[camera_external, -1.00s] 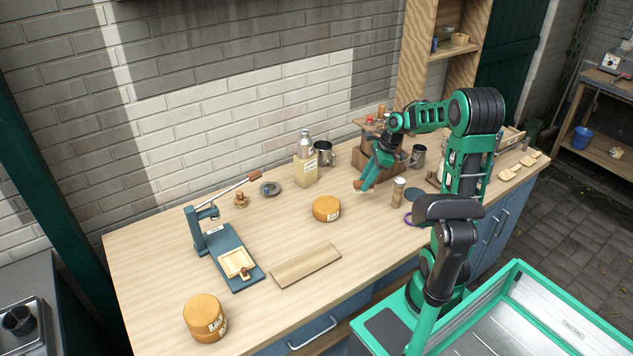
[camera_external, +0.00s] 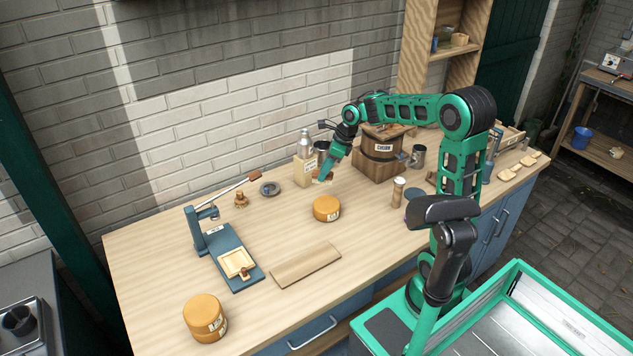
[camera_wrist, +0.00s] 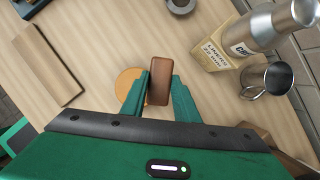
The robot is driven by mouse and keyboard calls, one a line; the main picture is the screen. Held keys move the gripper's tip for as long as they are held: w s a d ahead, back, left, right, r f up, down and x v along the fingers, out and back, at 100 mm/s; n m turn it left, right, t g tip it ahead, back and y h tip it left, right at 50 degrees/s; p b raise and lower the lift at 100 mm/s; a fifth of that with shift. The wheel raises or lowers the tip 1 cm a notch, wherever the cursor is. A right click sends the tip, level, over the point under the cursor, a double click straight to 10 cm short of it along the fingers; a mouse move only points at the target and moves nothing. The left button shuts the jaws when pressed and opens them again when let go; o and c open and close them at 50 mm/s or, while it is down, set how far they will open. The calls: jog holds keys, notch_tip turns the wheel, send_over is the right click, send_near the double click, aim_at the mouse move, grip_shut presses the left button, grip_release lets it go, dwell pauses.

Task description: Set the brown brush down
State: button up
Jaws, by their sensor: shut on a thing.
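The brown brush (camera_wrist: 159,81) shows in the wrist view as a brown block between the two fingers of my gripper (camera_wrist: 160,88). My gripper is shut on it. In the external view my gripper (camera_external: 324,176) is above the table (camera_external: 160,245), behind the round orange-tan tub (camera_external: 327,209) and right of the tan box with the metal bottle. Only a small part of the brush (camera_external: 322,174) shows there, with a pale underside. I cannot tell exactly how high it is above the tabletop. In the wrist view the tub (camera_wrist: 124,84) is partly hidden behind the left finger.
A metal bottle (camera_external: 304,142) in a tan box (camera_external: 300,172) and a metal mug (camera_wrist: 275,77) stand close by. A blue press (camera_external: 230,255), a wooden board (camera_external: 305,265) and another tub (camera_external: 204,317) are at the left and front.

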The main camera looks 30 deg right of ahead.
jog(key=w+d+f, duration=0.1)
jog(key=d+f, duration=0.1)
jog(key=d, duration=0.1)
jog(key=w+d+f, duration=0.2)
jog(key=d, duration=0.2)
jog(key=w+d+f, duration=0.2)
jog(key=d+f, duration=0.1)
jog(key=shift+d, duration=0.15)
jog(key=shift+f, duration=1.95)
jog(key=shift+f, duration=0.1)
jog(key=o, duration=1.1)
jog(key=shift+c, duration=0.2)
jog(key=v, duration=1.2)
jog(key=s+d+f+n+g+h, duration=0.1)
jog(key=s+d+f+n, duration=0.1)
jog(key=s+n, duration=0.8)
jog(key=s+d+f+n+g+h, duration=0.2)
jog(key=s+n, duration=0.8)
jog(key=s, duration=1.6)
jog(key=shift+d+f+n, duration=0.3)
jog(key=shift+f, duration=0.05)
